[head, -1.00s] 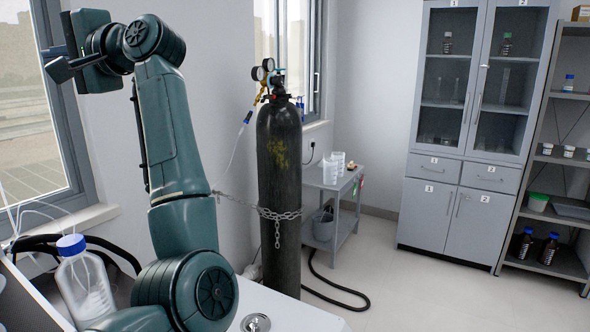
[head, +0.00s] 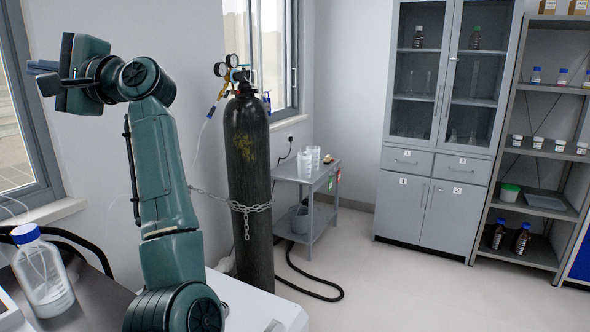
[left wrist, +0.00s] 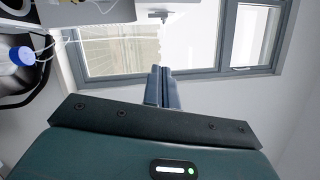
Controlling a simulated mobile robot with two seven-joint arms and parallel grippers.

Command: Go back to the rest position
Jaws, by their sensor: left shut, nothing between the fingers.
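My left arm stands raised at the left of the head view, folded up with its wrist high beside the window. My left gripper (head: 42,76) points left toward the window there. In the left wrist view its two fingers (left wrist: 162,88) lie together, shut, with nothing between them. Behind them is the window (left wrist: 130,52). My right gripper is in neither view.
A blue-capped bottle (head: 44,275) stands on the bench by my arm. A chained black gas cylinder (head: 248,185) stands behind the bench. A grey side table (head: 308,180), a cabinet (head: 432,215) and shelves (head: 541,205) stand further back.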

